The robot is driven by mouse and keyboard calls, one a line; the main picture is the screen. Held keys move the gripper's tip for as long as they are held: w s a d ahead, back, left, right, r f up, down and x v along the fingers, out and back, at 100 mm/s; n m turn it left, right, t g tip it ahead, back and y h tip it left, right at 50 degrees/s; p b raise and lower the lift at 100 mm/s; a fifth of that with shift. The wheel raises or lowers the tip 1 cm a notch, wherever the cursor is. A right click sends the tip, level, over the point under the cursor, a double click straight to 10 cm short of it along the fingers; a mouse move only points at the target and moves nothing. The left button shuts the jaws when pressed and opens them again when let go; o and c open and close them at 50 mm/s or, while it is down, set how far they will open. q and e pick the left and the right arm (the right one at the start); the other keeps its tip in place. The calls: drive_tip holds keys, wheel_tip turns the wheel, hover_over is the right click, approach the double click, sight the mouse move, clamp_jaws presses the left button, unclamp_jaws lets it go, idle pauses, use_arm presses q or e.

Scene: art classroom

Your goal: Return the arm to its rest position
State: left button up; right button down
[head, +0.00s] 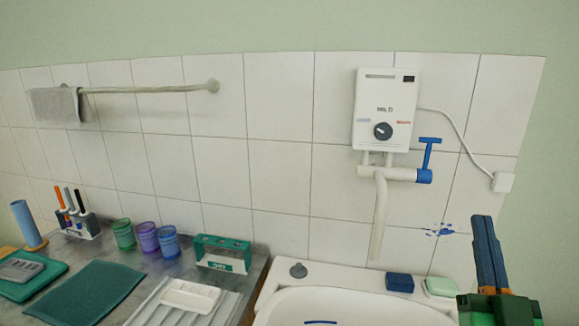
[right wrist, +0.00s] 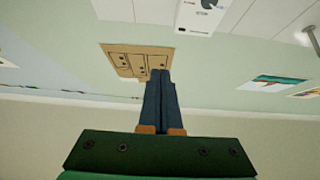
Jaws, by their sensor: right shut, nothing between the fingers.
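My right gripper (head: 488,254) stands at the lower right of the head view, its dark blue fingers pointing up and pressed together. It is shut and empty, in front of the tiled wall and to the right of the sink. The right wrist view shows the same gripper (right wrist: 160,75) with its two fingers side by side and nothing between them. My left gripper is in neither view.
The white sink (head: 285,305) lies at the bottom, with a blue sponge (head: 399,282) and a green soap (head: 440,286) on its rim. A water heater (head: 387,110) with a spout (head: 379,215) hangs above. The counter at left holds cups (head: 147,236) and a green box (head: 222,252).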

drive_tip(key=s+a+f+n+g+y, duration=0.15)
drive_tip(key=f+g, duration=0.45)
drive_tip(key=f, duration=0.8)
drive_tip(key=s+a+f+g+y, duration=0.1)
drive_tip(key=a+f+g+y, duration=0.15)
drive_tip(key=f+g, duration=0.8)
drive_tip(key=s+a+f+n+g+y, duration=0.1)
drive_tip(key=s+a+f+n+g, duration=0.15)
drive_tip(key=s+f, duration=0.6)
drive_tip(key=s+a+f+n+g+y, duration=0.1)
drive_tip(key=s+a+f+g, duration=0.25)
drive_tip(key=s+f, duration=0.5)
drive_tip(key=s+f+x, duration=0.1)
drive_tip(key=s+x, duration=0.2)
drive_tip(key=x, duration=1.1)
drive_tip(key=s+d+f+g, duration=0.1)
drive_tip(key=s+f, duration=0.9)
drive_tip(key=s, duration=0.3)
drive_tip(key=shift+s+d+f, duration=0.15)
drive_tip(key=shift+d+f, duration=0.1)
drive_tip(key=shift+d, duration=0.1)
drive_tip(key=shift+g, duration=0.25)
